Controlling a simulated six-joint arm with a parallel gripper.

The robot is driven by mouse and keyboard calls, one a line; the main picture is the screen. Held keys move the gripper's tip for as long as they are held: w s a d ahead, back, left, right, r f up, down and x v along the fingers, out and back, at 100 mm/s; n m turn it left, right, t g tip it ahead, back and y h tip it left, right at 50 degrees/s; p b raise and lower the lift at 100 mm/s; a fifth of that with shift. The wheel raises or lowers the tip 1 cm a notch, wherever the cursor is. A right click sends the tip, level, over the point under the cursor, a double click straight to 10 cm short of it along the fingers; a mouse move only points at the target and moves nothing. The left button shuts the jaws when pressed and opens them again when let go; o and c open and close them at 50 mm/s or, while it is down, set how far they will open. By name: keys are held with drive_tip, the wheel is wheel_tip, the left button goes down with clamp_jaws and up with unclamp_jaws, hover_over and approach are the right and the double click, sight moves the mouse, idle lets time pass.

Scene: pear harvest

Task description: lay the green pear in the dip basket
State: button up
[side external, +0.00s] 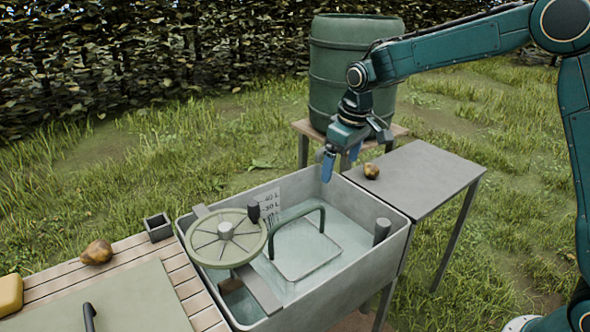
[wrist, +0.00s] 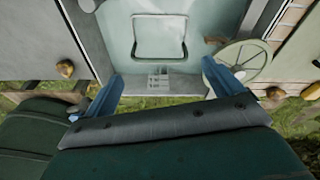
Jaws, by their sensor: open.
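No pear in view looks clearly green. One brownish-yellow pear (side external: 371,171) lies on the grey side table, and it also shows in the wrist view (wrist: 66,68). Another brownish-yellow pear (side external: 97,252) lies on the slatted bench, and it shows in the wrist view (wrist: 275,92). The dip basket (side external: 300,256), with a green hoop handle (side external: 297,212), sits in the water of the grey tank; I see no pear in it. My gripper (side external: 343,160) is open and empty above the tank's back edge; its blue fingers (wrist: 162,88) are spread in the wrist view.
A pale green spoked wheel (side external: 226,238) stands on a bar across the tank (side external: 352,296). A brownish thing (side external: 229,284) shows below it, unclear. A small dark box (side external: 158,228) and a yellow object (side external: 10,295) are on the bench. A green barrel (side external: 345,60) stands behind.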

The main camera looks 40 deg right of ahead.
drive_tip(key=s+r, duration=0.7)
drive_tip(key=s, duration=0.1)
drive_tip(key=s+d+r+m+t, duration=0.1)
drive_tip(key=s+m+t, duration=0.1)
drive_tip(key=s, duration=2.2)
drive_tip(key=shift+s+d+r+m+t, duration=0.2)
drive_tip(key=shift+r+m+t, duration=0.15)
drive_tip(key=shift+t, duration=0.35)
